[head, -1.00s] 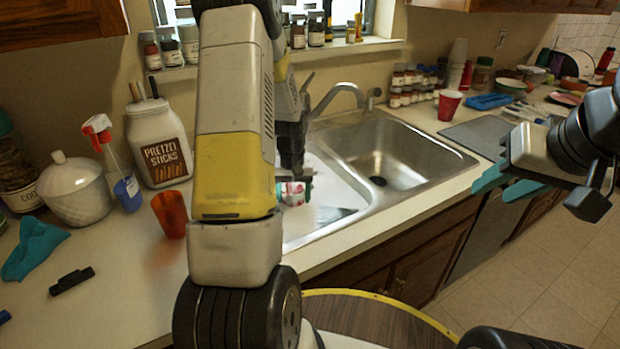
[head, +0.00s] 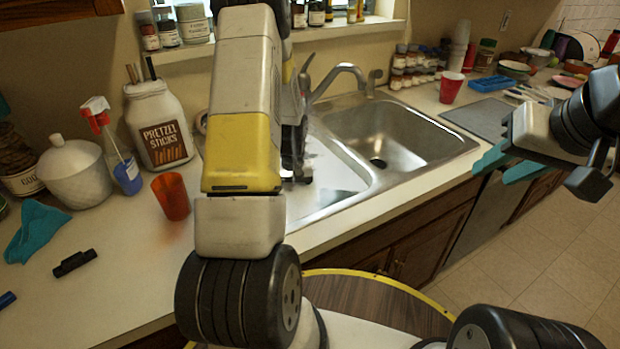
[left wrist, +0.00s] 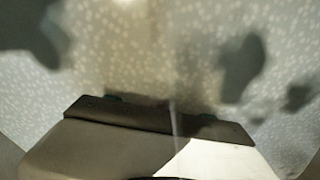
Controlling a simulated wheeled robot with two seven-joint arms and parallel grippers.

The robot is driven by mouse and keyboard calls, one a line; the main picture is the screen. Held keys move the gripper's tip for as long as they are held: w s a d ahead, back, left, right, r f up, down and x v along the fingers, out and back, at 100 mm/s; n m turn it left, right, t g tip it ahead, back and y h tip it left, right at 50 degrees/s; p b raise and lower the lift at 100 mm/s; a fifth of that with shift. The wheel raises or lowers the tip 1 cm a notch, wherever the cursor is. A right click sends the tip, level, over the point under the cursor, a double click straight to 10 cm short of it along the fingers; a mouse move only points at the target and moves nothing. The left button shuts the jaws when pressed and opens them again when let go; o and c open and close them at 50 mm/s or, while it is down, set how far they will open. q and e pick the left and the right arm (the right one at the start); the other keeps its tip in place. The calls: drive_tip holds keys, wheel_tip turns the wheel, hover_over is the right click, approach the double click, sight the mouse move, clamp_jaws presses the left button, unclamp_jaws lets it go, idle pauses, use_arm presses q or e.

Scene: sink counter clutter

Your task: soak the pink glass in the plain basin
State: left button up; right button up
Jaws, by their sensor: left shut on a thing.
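The sink has two side-by-side basins: a bare metal right basin (head: 395,140) and a left basin (head: 345,180) with a pale, whitish inside. My left gripper (head: 297,172) is down in the left basin, partly hidden by my left arm. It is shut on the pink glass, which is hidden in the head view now. The left wrist view shows teal traces of my left gripper (left wrist: 160,107) at a dark edge, over a pale speckled surface with blurred shadows.
An orange-red tumbler (head: 171,196), a spray bottle (head: 120,165), a lidded white jar (head: 76,172) and a pretzel jar (head: 158,128) stand left. The faucet (head: 340,78) is behind the sink. A red cup (head: 451,87) stands right of it.

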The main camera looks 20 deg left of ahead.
use_arm(q)
drive_tip(key=shift+f, duration=0.3)
idle(0.5)
drive_tip(key=o, duration=1.8)
wheel_tip(320, 180, up, 8)
drive_tip(key=shift+f, duration=0.1)
